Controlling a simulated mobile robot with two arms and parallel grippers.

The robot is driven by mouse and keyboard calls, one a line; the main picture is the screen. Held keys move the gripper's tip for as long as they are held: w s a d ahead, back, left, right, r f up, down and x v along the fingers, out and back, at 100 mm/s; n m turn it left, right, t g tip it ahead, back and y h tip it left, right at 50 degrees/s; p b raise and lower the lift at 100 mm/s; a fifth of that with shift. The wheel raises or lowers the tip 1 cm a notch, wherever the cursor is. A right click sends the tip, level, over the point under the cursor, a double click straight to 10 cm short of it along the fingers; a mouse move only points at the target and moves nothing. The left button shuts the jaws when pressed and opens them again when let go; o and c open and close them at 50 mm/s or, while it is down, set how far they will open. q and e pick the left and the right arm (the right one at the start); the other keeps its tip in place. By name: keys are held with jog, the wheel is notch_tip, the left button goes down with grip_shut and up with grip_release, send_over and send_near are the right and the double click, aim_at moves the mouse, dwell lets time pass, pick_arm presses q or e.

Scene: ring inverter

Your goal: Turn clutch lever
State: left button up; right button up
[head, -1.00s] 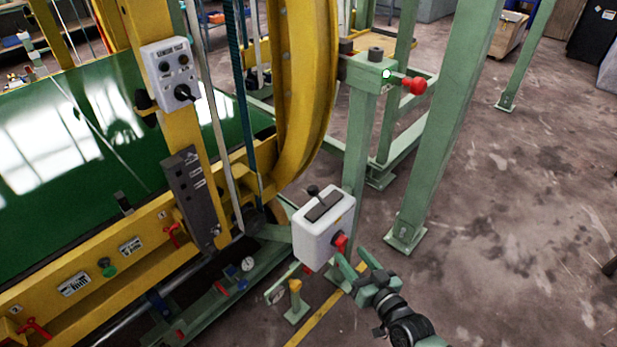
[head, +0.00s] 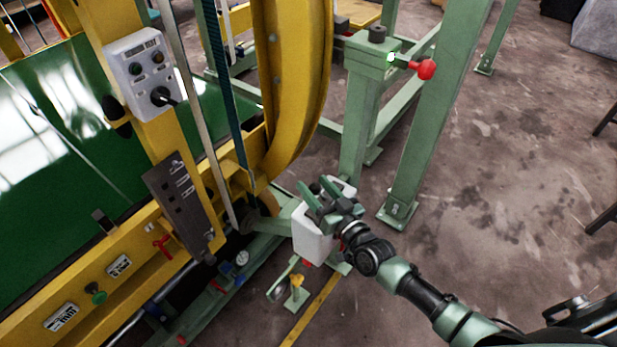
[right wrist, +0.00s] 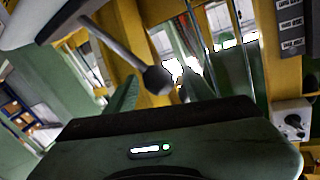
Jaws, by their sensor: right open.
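A white box (head: 308,240) with a lever on top stands on a green post beside the yellow machine. In the head view my right gripper (head: 318,198) covers the box's top and hides the lever. In the right wrist view the lever (right wrist: 157,80), a grey rod with a dark round knob, slants down from the upper left. Its knob shows between the two green fingers of my right gripper (right wrist: 160,92). The fingers are apart, with a gap beside the knob. My left gripper is not in view.
A red-knobbed lever (head: 426,69) sticks out from a green frame at the upper right. A grey control box (head: 143,72) is fixed to the yellow column at the left. A green leg (head: 423,130) stands right of the box. The floor (head: 520,200) at right is mostly clear.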

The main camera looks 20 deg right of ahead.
jog(key=x, duration=0.3)
grip_shut()
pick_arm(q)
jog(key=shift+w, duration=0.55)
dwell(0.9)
